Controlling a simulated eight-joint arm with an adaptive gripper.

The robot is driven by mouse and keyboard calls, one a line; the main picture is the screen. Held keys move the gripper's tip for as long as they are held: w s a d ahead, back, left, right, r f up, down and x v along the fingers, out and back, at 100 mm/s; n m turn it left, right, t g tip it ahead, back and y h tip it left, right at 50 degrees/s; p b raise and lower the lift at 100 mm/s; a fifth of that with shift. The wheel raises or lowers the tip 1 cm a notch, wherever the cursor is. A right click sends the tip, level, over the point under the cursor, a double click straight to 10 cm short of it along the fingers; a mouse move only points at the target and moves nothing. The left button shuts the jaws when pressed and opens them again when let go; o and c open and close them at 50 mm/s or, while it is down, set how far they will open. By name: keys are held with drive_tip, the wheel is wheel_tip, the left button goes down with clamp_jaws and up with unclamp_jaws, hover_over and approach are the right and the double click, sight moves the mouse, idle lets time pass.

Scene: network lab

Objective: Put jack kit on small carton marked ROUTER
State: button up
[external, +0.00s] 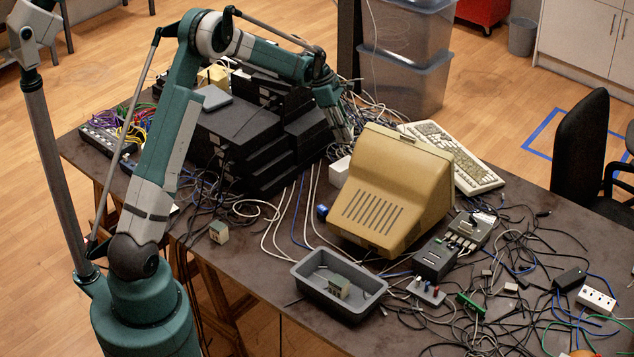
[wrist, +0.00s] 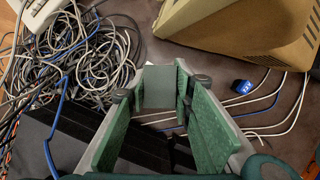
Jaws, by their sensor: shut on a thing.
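My gripper (external: 342,138) is above the table between the black equipment stack and the beige monitor. In the wrist view its green-padded fingers (wrist: 160,95) are shut on a plain pale grey box (wrist: 160,85). A small box (external: 219,232) stands at the table's front edge, and another (external: 340,287) is in the grey tray. I cannot read ROUTER on either.
The grey tray (external: 312,301) is at the table's front. The beige monitor (external: 378,205) is right of my gripper, and black equipment (external: 240,135) is stacked to its left. Tangled cables (wrist: 75,55) cover much of the table. Small bare patches lie around the tray.

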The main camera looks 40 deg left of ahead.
drive_tip(key=shift+f, duration=2.8)
drive_tip(key=shift+f+b, duration=0.35)
drive_tip(key=shift+f, duration=1.55)
drive_tip(key=shift+f, duration=0.2)
drive_tip(key=o, duration=0.9)
drive_tip(key=shift+r, duration=0.1)
drive_tip(key=shift+r, duration=0.1)
drive_tip(key=p+v, duration=0.1)
drive_tip(key=v, duration=1.1)
